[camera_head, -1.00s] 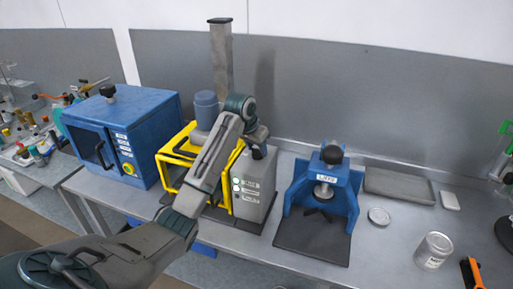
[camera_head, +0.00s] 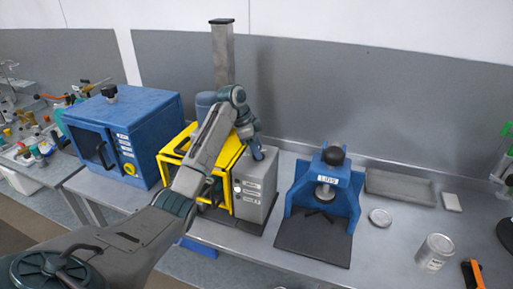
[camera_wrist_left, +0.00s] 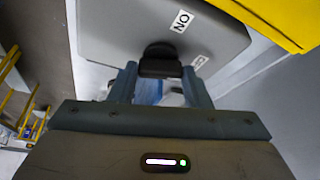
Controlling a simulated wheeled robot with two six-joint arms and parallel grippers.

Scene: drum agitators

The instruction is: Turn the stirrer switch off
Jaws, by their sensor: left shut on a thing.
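The stirrer is a yellow-framed unit (camera_head: 172,160) with a grey control box (camera_head: 256,190) on its right side. A black switch knob (camera_wrist_left: 160,58) sits on top of the box, between the labels "ON" (camera_wrist_left: 182,21) and one at right (camera_wrist_left: 199,63) too small to read. My left gripper (camera_head: 257,154) reaches down onto the top of the box. In the left wrist view its blue-grey fingers (camera_wrist_left: 160,80) are shut on the knob from both sides. In the head view the gripper hides the knob. My right gripper is not in view.
A blue cabinet (camera_head: 145,105) stands left of the stirrer. A blue press-like stand (camera_head: 345,205) with a black knob is to the right. Further right are a grey tray (camera_head: 400,188), a round lid (camera_head: 380,217) and a tin (camera_head: 434,251). A grey wall rises behind.

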